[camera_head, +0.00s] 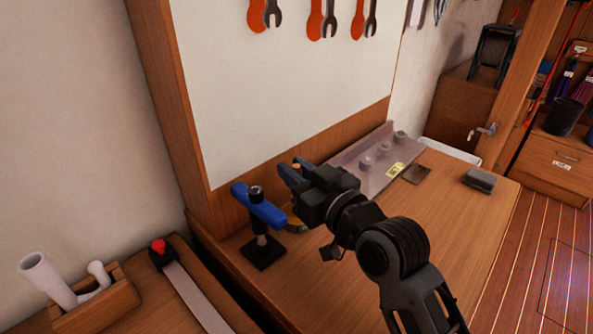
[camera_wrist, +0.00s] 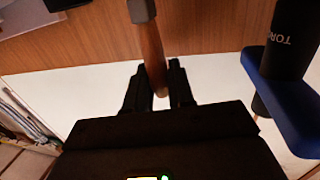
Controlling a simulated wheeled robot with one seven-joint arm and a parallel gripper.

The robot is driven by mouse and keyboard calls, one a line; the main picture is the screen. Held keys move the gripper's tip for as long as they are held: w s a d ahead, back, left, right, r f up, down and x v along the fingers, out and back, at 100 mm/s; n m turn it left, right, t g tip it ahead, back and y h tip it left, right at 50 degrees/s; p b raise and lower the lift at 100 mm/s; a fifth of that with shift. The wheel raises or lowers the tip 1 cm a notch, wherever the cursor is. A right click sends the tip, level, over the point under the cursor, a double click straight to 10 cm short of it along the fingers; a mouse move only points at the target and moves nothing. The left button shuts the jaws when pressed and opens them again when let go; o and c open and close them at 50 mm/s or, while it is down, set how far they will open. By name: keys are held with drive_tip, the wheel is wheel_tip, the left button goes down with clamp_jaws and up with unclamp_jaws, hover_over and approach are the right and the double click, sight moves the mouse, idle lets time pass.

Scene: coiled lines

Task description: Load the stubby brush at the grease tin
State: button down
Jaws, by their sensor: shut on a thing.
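My gripper (camera_head: 297,174) is above the workbench beside the back panel. In the wrist view my gripper (camera_wrist: 157,80) is shut on the wooden handle of the stubby brush (camera_wrist: 151,45). The brush's grey metal collar shows at the top edge of that view; its bristles are out of frame. In the head view the brush is mostly hidden by my gripper.
A blue-armed tool stand (camera_head: 258,207) with a black base is close left of my gripper; its blue arm (camera_wrist: 282,110) shows at right in the wrist view. A grey tray with pegs (camera_head: 372,172) and a dark block (camera_head: 479,180) lie farther right. The bench front is clear.

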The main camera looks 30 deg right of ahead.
drive_tip(key=shift+f, duration=0.1)
drive_tip(key=shift+r+p, duration=3)
drive_tip(key=shift+r, duration=0.6)
drive_tip(key=shift+f, duration=0.1)
drive_tip(key=shift+s, duration=0.1)
